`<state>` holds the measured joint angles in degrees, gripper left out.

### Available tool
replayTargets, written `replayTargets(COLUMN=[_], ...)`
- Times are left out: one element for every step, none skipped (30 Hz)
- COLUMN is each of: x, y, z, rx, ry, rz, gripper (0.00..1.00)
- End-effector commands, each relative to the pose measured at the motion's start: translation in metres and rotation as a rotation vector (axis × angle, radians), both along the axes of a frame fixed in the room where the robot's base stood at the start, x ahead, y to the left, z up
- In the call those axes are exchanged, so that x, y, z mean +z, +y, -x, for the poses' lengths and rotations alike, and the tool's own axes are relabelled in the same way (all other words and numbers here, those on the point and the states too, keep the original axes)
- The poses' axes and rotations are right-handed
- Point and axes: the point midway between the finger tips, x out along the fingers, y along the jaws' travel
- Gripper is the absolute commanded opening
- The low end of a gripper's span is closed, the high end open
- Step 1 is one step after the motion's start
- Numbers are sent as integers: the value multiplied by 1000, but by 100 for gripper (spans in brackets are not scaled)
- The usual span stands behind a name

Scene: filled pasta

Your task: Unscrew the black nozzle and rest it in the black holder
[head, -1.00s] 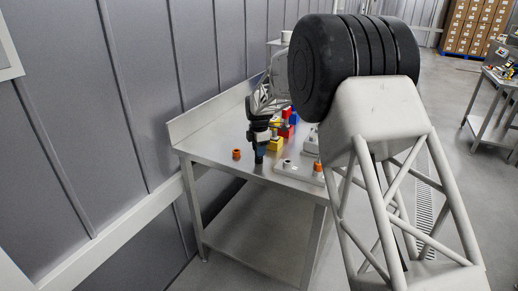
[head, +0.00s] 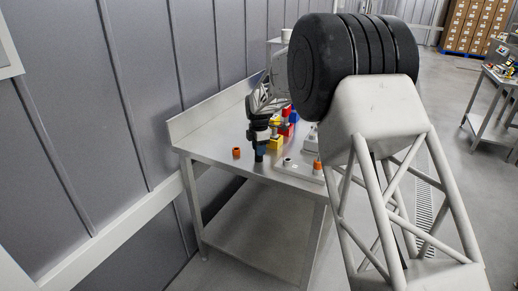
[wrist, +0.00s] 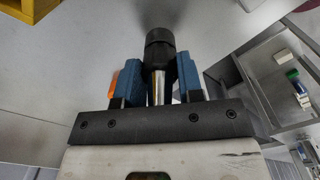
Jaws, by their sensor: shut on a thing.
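My gripper (wrist: 160,82) is shut on the black nozzle (wrist: 160,42), a dark round-ended piece with a shiny metal part (wrist: 159,86) between the blue finger pads. In the head view my gripper (head: 261,149) points down over the near left part of the steel table (head: 212,150), and the dark nozzle end shows low beneath it. I cannot tell in either view whether the nozzle touches the table. I cannot make out the black holder with certainty.
An orange ring-like piece (head: 236,152) stands left of my gripper. A grey plate (head: 296,171) with a pale fitting and an orange piece (head: 317,166) lies to the right. Yellow (head: 275,143), red and blue parts stand behind. A wall borders the table's left side.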

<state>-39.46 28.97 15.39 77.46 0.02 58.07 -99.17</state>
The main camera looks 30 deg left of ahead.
Motion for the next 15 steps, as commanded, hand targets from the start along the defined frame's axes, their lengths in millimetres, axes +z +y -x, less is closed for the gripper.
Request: replayTargets(x=[-5, -6, -6, -6, -7, -7, -7, -7, -7, -7, -8, -8, -8, -7, -7], y=[-1, -1, -1, -1, -1, -1, -1, -1, -1, -1, -1, -1, -1, -1, -1], z=[1, 1, 1, 1, 1, 1, 1, 1, 1, 1, 1, 1, 1, 1, 1], rx=[0, 0, 0, 0, 0, 0, 0, 0, 0, 0, 0, 0, 0, 0, 0], ry=[4, 4, 5, 5, 5, 5, 5, 5, 5, 5, 5, 5, 5, 5, 5], rz=[3, 3, 4, 4, 4, 4, 4, 5, 5, 5, 5, 5, 5, 5, 5], gripper=[6, 6, 6, 6, 2, 2, 2, 2, 2, 2, 2, 39, 44, 48, 54])
